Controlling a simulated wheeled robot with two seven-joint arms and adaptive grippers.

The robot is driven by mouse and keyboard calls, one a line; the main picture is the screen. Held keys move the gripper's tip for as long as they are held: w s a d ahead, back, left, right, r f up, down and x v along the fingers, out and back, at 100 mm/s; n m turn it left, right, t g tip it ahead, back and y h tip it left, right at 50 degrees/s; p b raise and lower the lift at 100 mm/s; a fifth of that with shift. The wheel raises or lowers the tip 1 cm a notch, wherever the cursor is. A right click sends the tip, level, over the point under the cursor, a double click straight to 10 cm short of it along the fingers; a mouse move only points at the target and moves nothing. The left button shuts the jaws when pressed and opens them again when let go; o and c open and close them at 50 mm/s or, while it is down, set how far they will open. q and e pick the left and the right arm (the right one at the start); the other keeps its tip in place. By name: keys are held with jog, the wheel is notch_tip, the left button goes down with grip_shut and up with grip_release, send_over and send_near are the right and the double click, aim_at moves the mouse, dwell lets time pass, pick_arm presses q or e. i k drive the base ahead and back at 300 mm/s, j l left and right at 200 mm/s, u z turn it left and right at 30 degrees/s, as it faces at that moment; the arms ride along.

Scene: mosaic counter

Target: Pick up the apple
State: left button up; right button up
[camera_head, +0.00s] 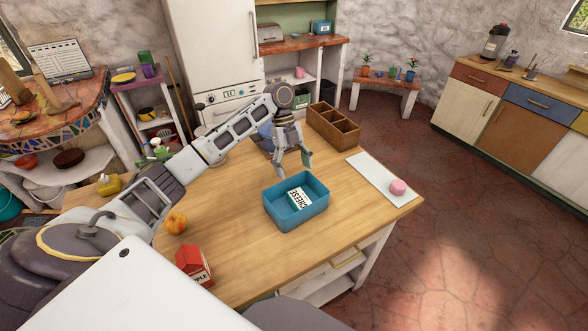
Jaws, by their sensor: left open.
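My left arm reaches over the table from the left. My left gripper (293,172) points down with its fingers apart and empty, just behind the blue bin (274,212). It is well to the right of the fruit and farther back. My right gripper is not in view.
A white packet marked CHEESE (300,198) lies in the blue bin. A red carton (193,264) stands near the fruit. A wooden divided box (333,128) is at the back. A white board (370,173) with a pink round item (398,187) is at right.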

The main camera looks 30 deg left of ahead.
aim_at(175, 223)
jog(key=u, duration=2.2)
